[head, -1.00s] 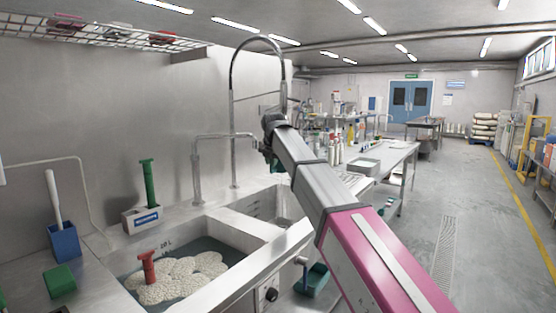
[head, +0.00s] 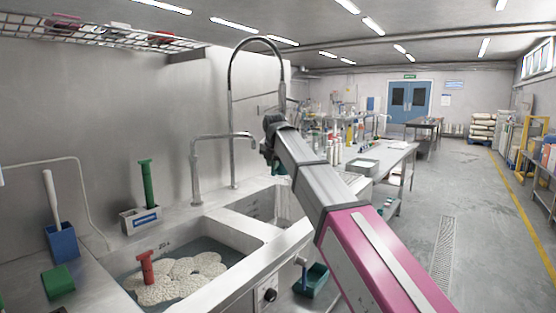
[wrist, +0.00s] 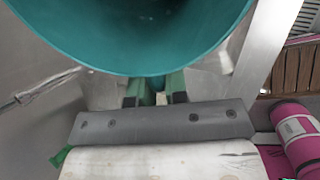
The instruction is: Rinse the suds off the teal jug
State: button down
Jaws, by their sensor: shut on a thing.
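The teal jug (wrist: 130,45) fills the top of the wrist view, its rounded wall and rim close to the camera. My gripper (wrist: 155,92) has its green fingers closed at the jug's near side. In the head view, a small teal part of the jug (head: 278,167) shows below my arm's far end, over the right-hand sink basin (head: 262,207). My arm hides most of it. I cannot tell whether suds are on the jug. A chrome tap (head: 196,165) stands behind the basins, its spout reaching toward the jug. I cannot make out running water.
The left basin (head: 215,231) holds dark water with white foam (head: 190,278) and a red-handled tool (head: 147,266). A green brush (head: 149,185), a blue holder (head: 63,242) and a green sponge (head: 57,281) are at left. A tall hose tap (head: 232,120) rises behind.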

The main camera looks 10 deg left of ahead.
jog(key=s, duration=0.1)
jog(key=s+d, duration=0.1)
jog(key=s, duration=0.2)
jog(key=shift+s+d, duration=0.35)
jog(key=shift+s, duration=0.05)
dwell(1.3)
jog(key=s+d+r, duration=0.1)
jog(key=s+r, duration=0.3)
jog(key=shift+s+d, duration=0.3)
jog(key=shift+d, duration=0.1)
dwell(0.5)
